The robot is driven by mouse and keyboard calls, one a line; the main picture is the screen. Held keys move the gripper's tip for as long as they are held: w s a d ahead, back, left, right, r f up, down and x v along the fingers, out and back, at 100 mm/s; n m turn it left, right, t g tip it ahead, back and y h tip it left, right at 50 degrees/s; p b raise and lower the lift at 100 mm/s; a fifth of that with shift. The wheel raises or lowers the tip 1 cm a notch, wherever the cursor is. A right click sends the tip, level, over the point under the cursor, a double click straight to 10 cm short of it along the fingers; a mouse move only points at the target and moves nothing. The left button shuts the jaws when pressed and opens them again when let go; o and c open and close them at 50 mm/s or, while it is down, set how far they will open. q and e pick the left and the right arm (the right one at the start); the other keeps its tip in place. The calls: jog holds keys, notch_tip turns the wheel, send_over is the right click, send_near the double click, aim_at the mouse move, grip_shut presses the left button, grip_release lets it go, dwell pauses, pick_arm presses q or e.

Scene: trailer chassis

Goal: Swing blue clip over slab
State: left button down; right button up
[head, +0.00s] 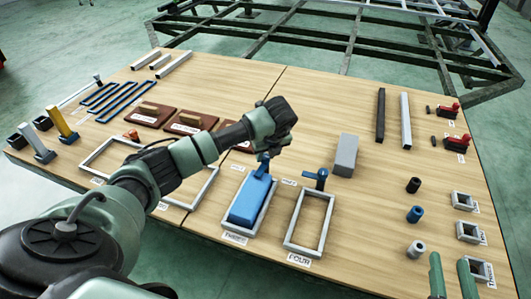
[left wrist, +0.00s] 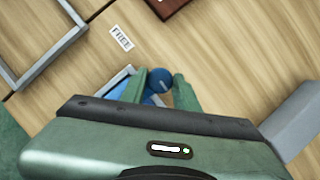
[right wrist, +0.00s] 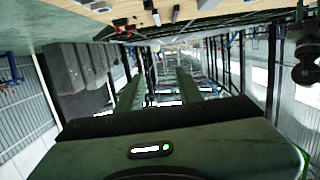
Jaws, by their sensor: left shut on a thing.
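The blue slab (head: 250,203) lies inside a grey rectangular frame (head: 225,228) on the table. A blue clip (head: 262,168) stands at the far end of this frame, beside the slab's far end. My left gripper (left wrist: 160,88) is shut on the clip's round blue knob (left wrist: 159,79), which shows between its fingers in the left wrist view. In the head view my wrist hides the fingertips. I cannot tell how far the clip reaches over the slab. My right gripper (head: 452,277) is open and empty near the table's front right, fingers apart.
Another grey frame (head: 289,228), empty, with its own blue clip (head: 320,178), stands just right. A grey block (head: 346,155) is behind it. Small cylinders (head: 414,214) and square sockets (head: 468,232) stand at the right. A larger grey frame (head: 93,154) lies left under my arm.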

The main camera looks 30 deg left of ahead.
pick_arm(q)
jog(key=shift+n, duration=0.4)
pick_arm(e)
jog(key=shift+s+d+f+g, duration=0.15)
jog(key=shift+f+g, duration=0.15)
jog(key=shift+f, duration=0.25)
pick_arm(q)
jog(key=c, duration=1.1)
grip_release()
jog(key=shift+r, duration=0.1)
jog(key=shift+d+r, duration=0.15)
jog(key=shift+r, duration=0.1)
jog(key=shift+p+v, duration=1.15)
jog(key=shift+v, duration=2.35)
pick_arm(e)
jog(key=s+d+f+g+h, duration=0.2)
jog(key=s+f+g, duration=0.3)
jog(key=f, duration=0.3)
jog(key=shift+s+d+g, duration=0.35)
jog(key=shift+s+g, duration=0.05)
jog(key=shift+s, duration=0.1)
